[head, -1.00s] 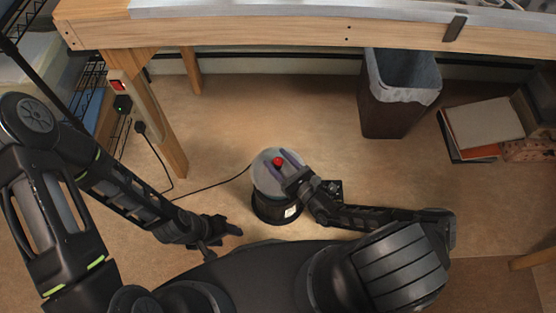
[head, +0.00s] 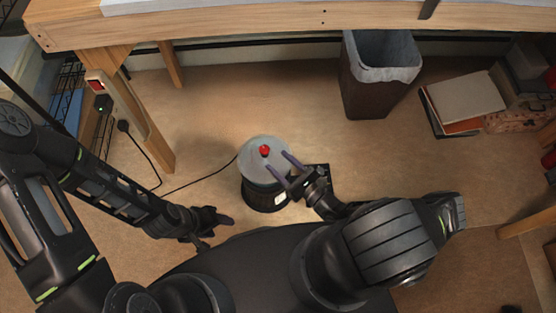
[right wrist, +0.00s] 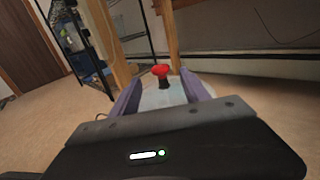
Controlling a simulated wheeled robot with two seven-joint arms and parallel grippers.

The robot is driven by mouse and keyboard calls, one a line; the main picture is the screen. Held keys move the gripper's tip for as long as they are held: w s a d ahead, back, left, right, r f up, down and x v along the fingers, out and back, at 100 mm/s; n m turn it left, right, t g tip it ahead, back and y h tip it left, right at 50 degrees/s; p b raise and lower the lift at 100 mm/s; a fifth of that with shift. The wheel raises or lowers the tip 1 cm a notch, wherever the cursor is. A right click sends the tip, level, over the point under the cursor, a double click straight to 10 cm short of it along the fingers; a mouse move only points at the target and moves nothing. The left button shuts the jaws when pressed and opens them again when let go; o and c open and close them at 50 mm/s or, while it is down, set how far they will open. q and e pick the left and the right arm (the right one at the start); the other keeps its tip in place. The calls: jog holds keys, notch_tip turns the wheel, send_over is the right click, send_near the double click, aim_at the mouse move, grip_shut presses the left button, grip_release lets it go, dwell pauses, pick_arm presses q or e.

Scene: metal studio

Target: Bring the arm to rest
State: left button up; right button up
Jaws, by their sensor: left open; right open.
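My right gripper (head: 281,164) is open, with its two purple-grey fingers apart, over the right front edge of a round drum-shaped stand (head: 262,192) with a grey top. A small red knob-like thing (head: 264,150) stands on that top, just beyond the fingertips. In the right wrist view the red thing (right wrist: 161,71) shows on a dark stem between the open fingers, further out, and I see no contact. My left gripper (head: 222,219) is low at the left, near my own base, with nothing seen in it; its finger gap is hard to make out.
A wooden workbench (head: 230,32) runs along the back, with a leg at the left. A bin with a pale liner (head: 378,75) stands under it. Books (head: 462,100) and boxes lie at the right. A black cable (head: 200,180) runs over the floor to the drum.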

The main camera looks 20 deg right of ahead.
dwell(0.3)
jog(key=s+a+r+n+g+y, duration=0.2)
jog(key=s+a+n+g+y, duration=0.5)
jog(key=s+a+n+g, duration=0.65)
jog(key=s+d+f+n+g+h, duration=0.1)
jog(key=s+d+n+g+h, duration=0.1)
jog(key=s+n+g+h, duration=0.45)
jog(key=w+d+r+n+t+h+p, duration=0.1)
jog(key=w+r+n+t+h+p, duration=0.1)
jog(key=r+n+p, duration=0.2)
jog(key=w+d+r+n+t+h+p, duration=0.1)
jog(key=r+n+p, duration=0.4)
jog(key=r+p, duration=0.5)
notch_tip(320, 180, up, 6)
jog(key=shift+w+d+f+t+h, duration=0.15)
jog(key=shift+w+t+h, duration=0.4)
jog(key=shift+t, duration=0.25)
